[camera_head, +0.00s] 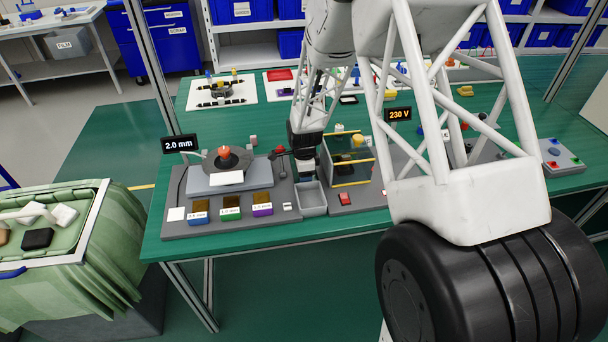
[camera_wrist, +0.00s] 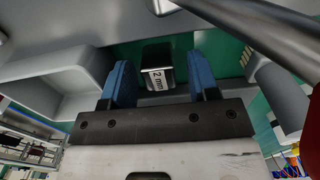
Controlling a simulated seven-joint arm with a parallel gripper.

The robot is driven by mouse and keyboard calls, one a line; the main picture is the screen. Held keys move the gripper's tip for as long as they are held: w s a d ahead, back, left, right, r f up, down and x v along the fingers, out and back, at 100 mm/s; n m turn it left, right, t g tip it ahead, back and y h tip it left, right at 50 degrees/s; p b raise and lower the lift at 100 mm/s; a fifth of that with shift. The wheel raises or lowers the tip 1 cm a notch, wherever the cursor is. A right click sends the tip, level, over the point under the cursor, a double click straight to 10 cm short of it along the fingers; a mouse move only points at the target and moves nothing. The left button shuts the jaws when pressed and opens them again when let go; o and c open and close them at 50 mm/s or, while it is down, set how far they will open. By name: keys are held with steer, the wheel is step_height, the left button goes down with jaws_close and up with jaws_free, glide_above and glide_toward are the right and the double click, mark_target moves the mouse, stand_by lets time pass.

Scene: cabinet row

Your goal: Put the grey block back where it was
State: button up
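A small block (camera_wrist: 157,78) with a grey face labelled "2 mm" and a dark side shows in the wrist view, between and just beyond my fingertips. My gripper (camera_wrist: 160,65) has its two blue fingers apart, with a visible gap on each side of the block. In the head view my gripper (camera_head: 306,165) points down behind a small grey bin (camera_head: 312,199), on the grey measuring station. The wrist view does not settle whether the block touches a surface.
Left of the bin stand a dial device (camera_head: 228,160) with a "2.0 mm" display (camera_head: 180,144) and several brown-topped colour-labelled blocks (camera_head: 231,208). A yellow-edged clear box (camera_head: 348,168) stands close on the right. In the wrist view, a grey bin-like wall (camera_wrist: 62,65) is left of my fingers.

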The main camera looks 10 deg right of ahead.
step_height(320, 180, up, 12)
steer(key=shift+r, duration=0.15)
stand_by(0.8)
stand_by(0.6)
steer(key=s+d+r+n+t, duration=0.1)
steer(key=s+d+r+n, duration=0.2)
steer(key=s+r+n, duration=1.25)
steer(key=s+r, duration=0.3)
steer(key=s, duration=0.8)
steer(key=s+d+r+n+t, duration=0.1)
steer(key=s+r, duration=0.3)
steer(key=s, duration=0.9)
steer(key=shift+s+r+n+t, duration=0.3)
steer(key=shift+r+n, duration=0.05)
steer(key=shift+n, duration=0.3)
